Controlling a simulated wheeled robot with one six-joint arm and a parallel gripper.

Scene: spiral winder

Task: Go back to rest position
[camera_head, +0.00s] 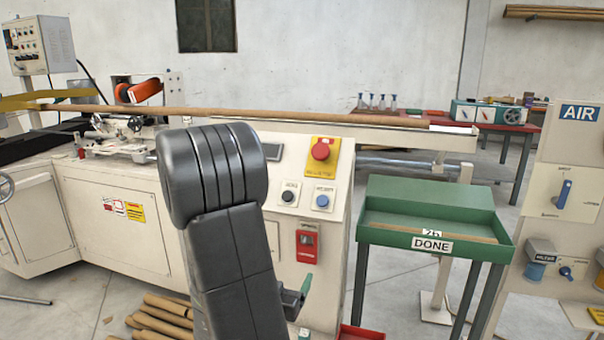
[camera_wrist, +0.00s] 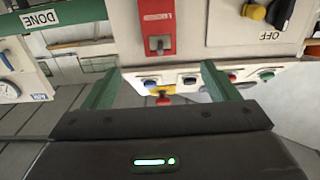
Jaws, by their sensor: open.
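My gripper (camera_wrist: 160,72) shows in the wrist view as two green fingers spread wide apart with nothing between them. In the head view my dark arm stands in front of the white machine's control panel (camera_head: 327,220). A green fingertip of my gripper (camera_head: 305,284) shows low beside the arm, and the rest is mostly hidden. The red switch box (camera_head: 308,243) is above the fingertip in the head view. It also shows in the wrist view (camera_wrist: 157,30), beyond the fingers and apart from them.
A green DONE tray (camera_head: 385,237) on legs stands right of the panel. The AIR panel (camera_head: 565,200) is at far right. A long brown tube (camera_head: 270,116) lies along the machine. Several tubes (camera_head: 160,318) lie on the floor left of my arm. A red bin edge (camera_head: 360,332) is low down.

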